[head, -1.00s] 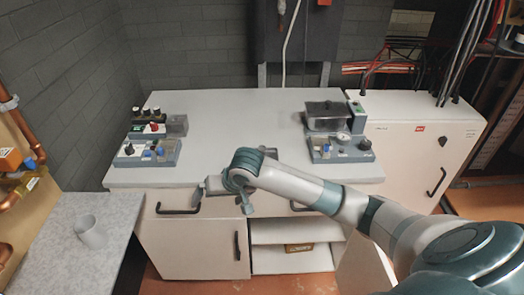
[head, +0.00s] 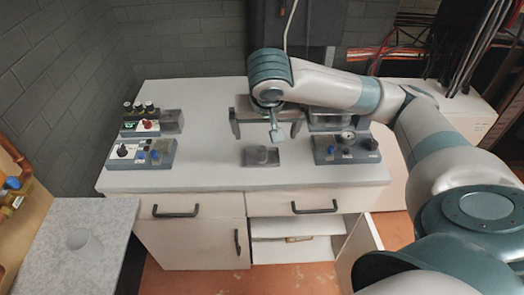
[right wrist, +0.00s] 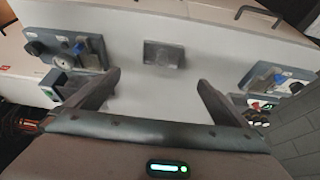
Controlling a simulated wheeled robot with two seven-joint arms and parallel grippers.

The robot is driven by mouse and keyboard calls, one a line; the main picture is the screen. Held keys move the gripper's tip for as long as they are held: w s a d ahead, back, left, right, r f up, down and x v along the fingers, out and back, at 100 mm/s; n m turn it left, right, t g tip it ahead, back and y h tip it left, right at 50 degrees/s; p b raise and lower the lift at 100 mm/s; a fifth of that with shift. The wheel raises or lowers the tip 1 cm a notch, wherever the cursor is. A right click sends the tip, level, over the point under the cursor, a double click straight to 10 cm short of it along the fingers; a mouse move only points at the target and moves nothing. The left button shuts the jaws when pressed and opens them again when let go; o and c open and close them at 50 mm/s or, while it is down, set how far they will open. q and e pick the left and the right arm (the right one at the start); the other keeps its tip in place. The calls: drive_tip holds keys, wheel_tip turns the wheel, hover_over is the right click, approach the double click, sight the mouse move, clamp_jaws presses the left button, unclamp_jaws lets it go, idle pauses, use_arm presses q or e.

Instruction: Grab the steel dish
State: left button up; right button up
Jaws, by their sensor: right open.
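A small grey metallic dish (head: 262,156), seemingly the steel dish, is on the white bench top near its front middle. My left gripper is out of view.
Another unit (head: 141,154) stands at the left. The bench between them is mostly clear.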

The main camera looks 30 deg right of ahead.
drive_tip(key=shift+s+a, duration=0.15)
drive_tip(key=b, duration=0.2)
approach(264, 152)
drive_tip(key=f, duration=0.2)
drive_tip(key=x, duration=0.1)
drive_tip(key=p+x, duration=0.1)
drive_tip(key=x, duration=0.1)
drive_tip(key=shift+w+d, duration=0.25)
drive_tip(key=shift+w, duration=0.15)
drive_tip(key=shift+w+d+f, duration=0.1)
drive_tip(key=shift+w+f, duration=0.05)
drive_tip(key=shift+f, duration=0.35)
